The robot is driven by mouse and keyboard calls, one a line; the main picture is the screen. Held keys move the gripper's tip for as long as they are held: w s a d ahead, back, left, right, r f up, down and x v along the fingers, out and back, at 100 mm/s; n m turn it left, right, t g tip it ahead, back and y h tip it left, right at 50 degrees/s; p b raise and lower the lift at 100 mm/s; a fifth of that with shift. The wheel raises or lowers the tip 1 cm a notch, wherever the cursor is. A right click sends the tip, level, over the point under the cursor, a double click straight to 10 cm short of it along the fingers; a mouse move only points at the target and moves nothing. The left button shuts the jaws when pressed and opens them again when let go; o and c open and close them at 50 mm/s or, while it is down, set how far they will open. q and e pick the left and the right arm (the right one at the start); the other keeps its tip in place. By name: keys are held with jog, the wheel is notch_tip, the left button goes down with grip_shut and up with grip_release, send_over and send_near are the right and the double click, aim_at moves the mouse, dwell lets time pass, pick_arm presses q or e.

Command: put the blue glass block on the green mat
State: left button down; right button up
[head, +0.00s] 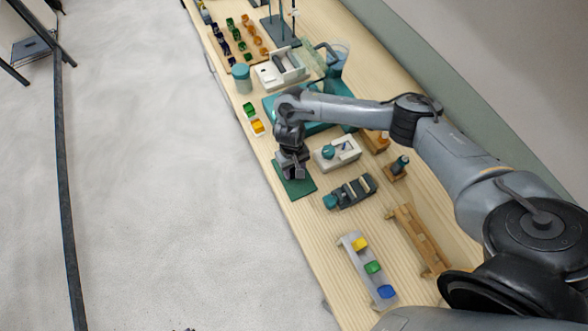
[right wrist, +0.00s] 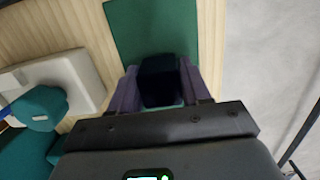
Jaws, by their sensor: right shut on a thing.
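The green mat (head: 302,191) lies flat near the table's left edge; it fills the upper middle of the right wrist view (right wrist: 130,25). My right gripper (head: 293,174) is over the mat. In the right wrist view its fingers (right wrist: 162,88) are shut on a dark, nearly black-blue block (right wrist: 160,75). The block's underside is hidden, so I cannot tell whether it touches the mat. A brighter blue block (head: 387,291) sits at the near end of a pale tray (head: 358,266), with green and yellow blocks. My left gripper is not in view.
A white device with a teal knob (head: 338,153) stands right of the mat. A dark instrument (head: 350,191) lies nearer. Green (head: 249,109) and yellow (head: 257,126) blocks sit beyond the mat along the edge. A wooden rack (head: 419,240) stands at near right.

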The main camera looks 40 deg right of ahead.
jog(key=shift+f, duration=0.35)
jog(key=o, duration=0.9)
jog(key=shift+o, duration=0.2)
